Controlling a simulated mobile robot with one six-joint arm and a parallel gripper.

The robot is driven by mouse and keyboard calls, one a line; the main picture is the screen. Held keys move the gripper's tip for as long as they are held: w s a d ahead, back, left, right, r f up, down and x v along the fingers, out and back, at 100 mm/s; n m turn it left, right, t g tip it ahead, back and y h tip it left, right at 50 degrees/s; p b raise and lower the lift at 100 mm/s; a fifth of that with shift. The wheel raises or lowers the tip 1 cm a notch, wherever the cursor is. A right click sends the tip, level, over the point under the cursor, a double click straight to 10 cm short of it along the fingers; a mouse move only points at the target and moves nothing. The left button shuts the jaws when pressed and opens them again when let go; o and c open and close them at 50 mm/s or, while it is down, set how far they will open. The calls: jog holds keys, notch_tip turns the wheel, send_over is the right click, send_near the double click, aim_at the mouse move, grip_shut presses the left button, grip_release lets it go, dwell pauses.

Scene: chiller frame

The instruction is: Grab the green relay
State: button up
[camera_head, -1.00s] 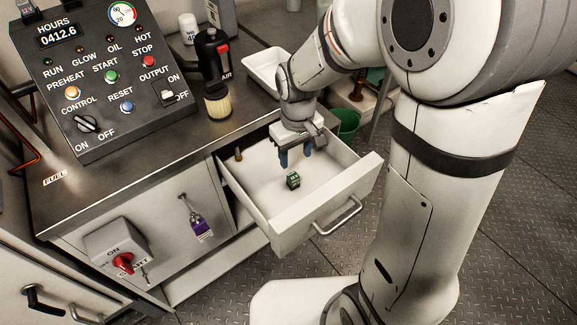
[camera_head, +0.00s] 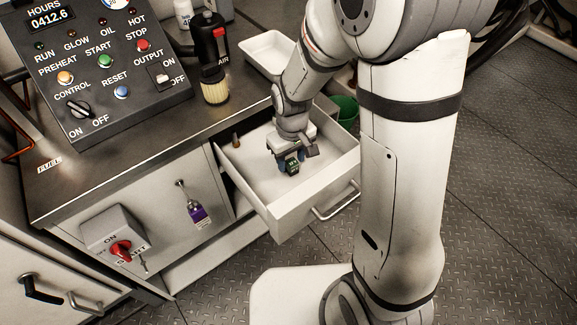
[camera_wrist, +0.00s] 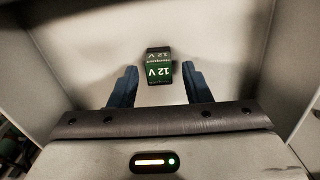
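The green relay (camera_head: 292,168) is a small dark green block in the open white drawer (camera_head: 290,211). In the wrist view the relay (camera_wrist: 158,66) shows white "12 V" lettering and stands on the pale drawer floor. My gripper (camera_head: 291,161) is down inside the drawer, close to the relay. In the wrist view my gripper (camera_wrist: 159,80) is open, with one blue finger on each side and clear gaps. The relay shows between the finger lines, mostly toward and beyond the tips. Neither finger touches it there. The exact height of the tips over the floor cannot be told.
A small brownish cylinder (camera_head: 236,140) stands in the drawer's left back corner. The drawer walls surround my gripper. On the worktop are a control panel (camera_head: 100,70), a black filter unit (camera_head: 212,55) and an empty white tray (camera_head: 268,52). A green bin (camera_head: 346,109) is behind the drawer.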

jog(key=c, duration=0.9)
